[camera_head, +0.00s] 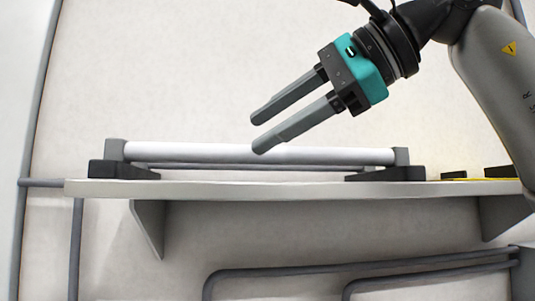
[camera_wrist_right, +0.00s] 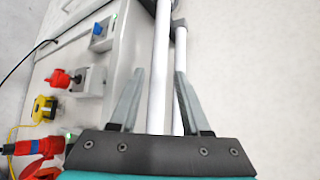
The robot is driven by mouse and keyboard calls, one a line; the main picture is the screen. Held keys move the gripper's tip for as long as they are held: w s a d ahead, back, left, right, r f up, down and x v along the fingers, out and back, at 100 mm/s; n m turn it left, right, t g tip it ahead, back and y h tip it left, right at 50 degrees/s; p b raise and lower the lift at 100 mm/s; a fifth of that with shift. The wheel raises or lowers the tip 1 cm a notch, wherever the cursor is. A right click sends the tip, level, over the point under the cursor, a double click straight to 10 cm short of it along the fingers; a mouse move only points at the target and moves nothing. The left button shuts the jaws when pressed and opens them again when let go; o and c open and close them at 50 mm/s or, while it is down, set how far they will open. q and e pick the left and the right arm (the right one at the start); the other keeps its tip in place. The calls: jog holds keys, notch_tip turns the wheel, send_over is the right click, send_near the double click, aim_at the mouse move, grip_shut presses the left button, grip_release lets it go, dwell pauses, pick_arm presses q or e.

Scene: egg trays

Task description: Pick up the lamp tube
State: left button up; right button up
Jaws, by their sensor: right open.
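The white lamp tube (camera_head: 200,152) lies level between two grey end holders on a shelf in the head view. My right gripper (camera_head: 256,136) is open and empty, slanting down to the left, with its fingertips at the middle of the tube. The lower finger overlaps the tube in the picture; I cannot tell whether it touches. In the right wrist view, a long white tube (camera_wrist_right: 160,70) runs between the open fingers of the gripper (camera_wrist_right: 160,72), with a second white bar (camera_wrist_right: 181,60) beside it, close to the right finger. My left gripper is not in view.
The tube's holders stand on black blocks (camera_head: 122,170) on the pale shelf (camera_head: 250,189). Grey pipes (camera_head: 370,271) run below it. The right wrist view shows a wall panel with red plugs (camera_wrist_right: 58,79), a blue knob (camera_wrist_right: 97,29) and a yellow box (camera_wrist_right: 44,108).

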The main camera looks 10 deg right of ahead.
aim_at(239, 146)
jog(key=x, duration=0.5)
jog(key=shift+w+a+f+p, duration=0.1)
jog(key=shift+w+f+p, duration=0.05)
jog(key=shift+p, duration=0.25)
jog(key=shift+c, duration=0.4)
jog(key=c, duration=0.7)
jog(key=shift+o, duration=0.2)
